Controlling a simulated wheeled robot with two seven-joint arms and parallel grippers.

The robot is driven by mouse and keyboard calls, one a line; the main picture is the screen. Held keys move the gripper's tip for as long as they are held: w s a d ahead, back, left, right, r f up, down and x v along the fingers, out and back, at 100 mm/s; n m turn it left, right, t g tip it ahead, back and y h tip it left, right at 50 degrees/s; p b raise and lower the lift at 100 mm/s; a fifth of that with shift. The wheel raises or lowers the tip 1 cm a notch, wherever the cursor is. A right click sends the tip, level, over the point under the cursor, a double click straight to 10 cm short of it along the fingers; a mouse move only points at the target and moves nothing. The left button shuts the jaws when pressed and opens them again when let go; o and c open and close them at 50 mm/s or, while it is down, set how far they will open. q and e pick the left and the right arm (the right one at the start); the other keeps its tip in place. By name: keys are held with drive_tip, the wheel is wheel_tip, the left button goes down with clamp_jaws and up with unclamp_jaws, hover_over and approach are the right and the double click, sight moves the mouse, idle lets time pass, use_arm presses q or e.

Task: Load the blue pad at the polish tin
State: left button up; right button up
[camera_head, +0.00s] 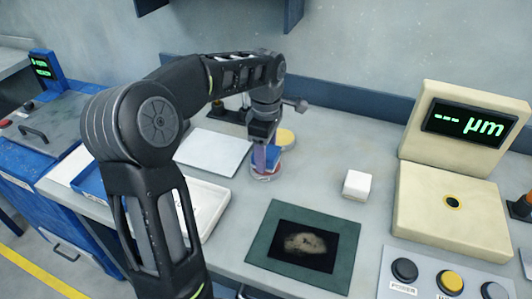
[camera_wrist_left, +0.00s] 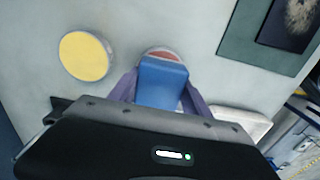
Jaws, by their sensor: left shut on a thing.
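My left gripper (camera_head: 260,157) points down at the polish tin (camera_head: 265,176), a small round tin with a red and white side, on the bench. In the left wrist view its fingers (camera_wrist_left: 160,98) close on both sides of the blue pad (camera_wrist_left: 162,82). The blue pad also shows in the head view (camera_head: 274,157), just over or in the tin's mouth. The tin's pale rim and reddish inside (camera_wrist_left: 163,53) show past the pad's far edge. The pad hides most of the opening, so I cannot tell whether it touches the polish. My right gripper is not in view.
A yellow disc (camera_head: 286,136) lies just behind the tin. A white block (camera_head: 357,184), a dark green mat (camera_head: 262,247) with a black plate, and a cream gauge (camera_head: 418,215) stand to the right. A white tray (camera_head: 216,197) and pale sheet (camera_head: 204,138) lie left.

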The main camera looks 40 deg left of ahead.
use_arm(q)
drive_tip(key=shift+f+b, duration=0.3)
drive_tip(key=shift+f, duration=0.25)
idle(1.4)
drive_tip(key=shift+r, duration=0.1)
wheel_tip(320, 180, up, 7)
drive_tip(key=p, duration=0.5)
drive_tip(key=shift+p, duration=0.35)
idle(0.7)
